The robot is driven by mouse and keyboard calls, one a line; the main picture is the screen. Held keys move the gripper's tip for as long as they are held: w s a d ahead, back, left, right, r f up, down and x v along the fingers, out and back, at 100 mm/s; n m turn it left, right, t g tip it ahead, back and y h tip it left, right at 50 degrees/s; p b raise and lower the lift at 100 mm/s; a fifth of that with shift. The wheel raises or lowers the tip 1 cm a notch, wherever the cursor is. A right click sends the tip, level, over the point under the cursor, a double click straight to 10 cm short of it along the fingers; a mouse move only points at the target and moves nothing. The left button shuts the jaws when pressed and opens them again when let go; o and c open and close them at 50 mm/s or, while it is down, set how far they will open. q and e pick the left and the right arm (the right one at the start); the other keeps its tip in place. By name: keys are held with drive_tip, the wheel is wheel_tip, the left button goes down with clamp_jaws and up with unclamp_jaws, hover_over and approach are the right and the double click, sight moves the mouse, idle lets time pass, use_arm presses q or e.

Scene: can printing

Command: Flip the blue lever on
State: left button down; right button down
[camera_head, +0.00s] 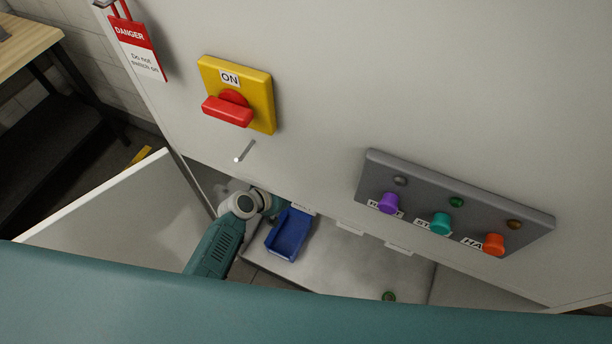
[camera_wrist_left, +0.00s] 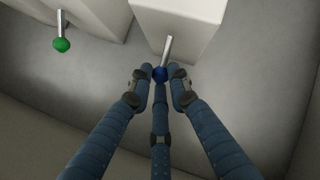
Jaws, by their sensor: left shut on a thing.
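The blue lever shows in the left wrist view as a metal rod (camera_wrist_left: 168,47) with a blue ball knob (camera_wrist_left: 160,74) at its end, coming out by a pale block. My left gripper (camera_wrist_left: 160,78) is shut on the blue knob, its dark blue fingers around it from both sides and below. In the head view my left arm reaches into the low opening of the machine, and its fingers and the blue lever are hidden there. My right gripper is in neither view.
A green-knobbed lever (camera_wrist_left: 61,44) hangs to the left in the wrist view. In the head view a blue bin (camera_head: 289,234) lies right of my arm. An open door panel (camera_head: 130,215) stands at left. A red switch (camera_head: 228,109) and a button panel (camera_head: 455,205) are above.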

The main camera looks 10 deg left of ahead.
use_arm(q)
drive_tip(key=shift+a, duration=0.1)
drive_tip(key=c, duration=1.6)
unclamp_jaws()
drive_tip(key=shift+c, duration=0.2)
drive_tip(key=shift+f, duration=0.1)
drive_tip(key=shift+s+a+r, duration=0.2)
drive_tip(key=shift+a, duration=0.05)
drive_tip(key=s+a, duration=0.7)
drive_tip(key=s, duration=0.3)
drive_tip(key=shift+a, duration=0.2)
